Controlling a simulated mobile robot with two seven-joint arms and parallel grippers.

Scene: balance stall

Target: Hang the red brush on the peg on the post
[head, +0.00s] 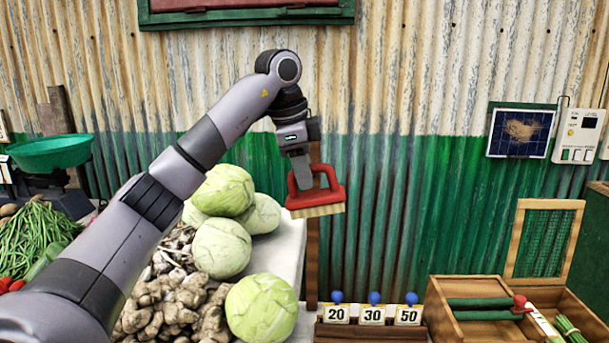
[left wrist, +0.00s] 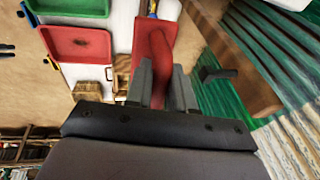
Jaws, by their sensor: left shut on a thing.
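The red brush (head: 318,190) has a red loop handle and pale bristles facing down. My left gripper (head: 303,172) is shut on its handle and holds it in the air in front of the wooden post (head: 312,255). In the left wrist view, the red brush (left wrist: 152,50) sits between the fingers of my left gripper (left wrist: 163,85). To its right is the wooden post (left wrist: 240,70) with a dark peg (left wrist: 216,74) sticking out, apart from the brush. In the head view the peg is hidden behind my gripper and the brush. My right gripper is not in view.
Several cabbages (head: 221,248) and a heap of ginger (head: 160,300) lie left of the post. A rack with number cards (head: 372,315) stands below right, beside a wooden crate (head: 440,310). A corrugated wall (head: 420,190) is behind. A red tray (left wrist: 75,43) shows in the wrist view.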

